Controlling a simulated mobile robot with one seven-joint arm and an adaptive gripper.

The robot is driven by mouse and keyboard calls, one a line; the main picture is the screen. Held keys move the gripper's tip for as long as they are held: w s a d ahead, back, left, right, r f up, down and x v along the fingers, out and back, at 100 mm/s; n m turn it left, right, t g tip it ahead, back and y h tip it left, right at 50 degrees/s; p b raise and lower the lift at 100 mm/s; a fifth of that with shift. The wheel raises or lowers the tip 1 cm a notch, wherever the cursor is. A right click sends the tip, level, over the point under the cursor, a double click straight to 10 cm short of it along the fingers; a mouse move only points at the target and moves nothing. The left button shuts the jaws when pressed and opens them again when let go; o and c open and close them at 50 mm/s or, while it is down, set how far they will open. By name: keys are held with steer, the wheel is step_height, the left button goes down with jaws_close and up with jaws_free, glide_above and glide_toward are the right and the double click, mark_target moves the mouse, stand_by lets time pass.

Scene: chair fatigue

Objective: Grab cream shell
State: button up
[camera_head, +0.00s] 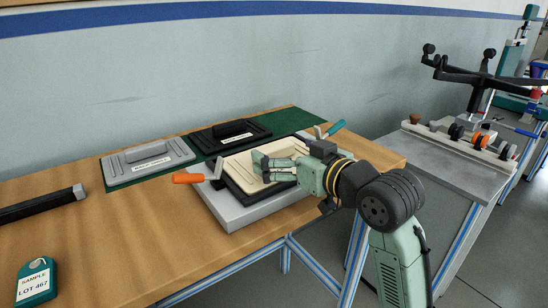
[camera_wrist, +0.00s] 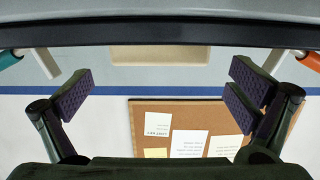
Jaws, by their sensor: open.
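The cream shell (camera_head: 240,167) sits in a black frame on a grey fixture (camera_head: 232,217) at the front of the wooden bench. Part of it is hidden behind my gripper. My gripper (camera_head: 261,165) overlaps the shell in the head view; I cannot tell whether it touches it. In the wrist view my gripper (camera_wrist: 160,90) is open, its two pads far apart and nothing between them. A cream patch, likely the shell (camera_wrist: 160,55), shows beyond the pads near the top, beside a dark bar.
An orange-handled clamp (camera_head: 188,178) and a teal-handled clamp (camera_head: 335,127) flank the fixture. A grey panel (camera_head: 148,165) and a black panel (camera_head: 212,138) lie on a green mat behind. A black bar (camera_head: 40,206) and a sample tag (camera_head: 36,282) lie left. A chair base (camera_head: 480,77) stands right.

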mark_target(274, 147)
steer(key=shift+p+x, duration=0.4)
steer(key=shift+x, duration=1.6)
steer(key=shift+c, duration=0.5)
steer(key=c, duration=1.1)
steer(key=shift+c, duration=0.2)
steer(key=shift+r, duration=0.1)
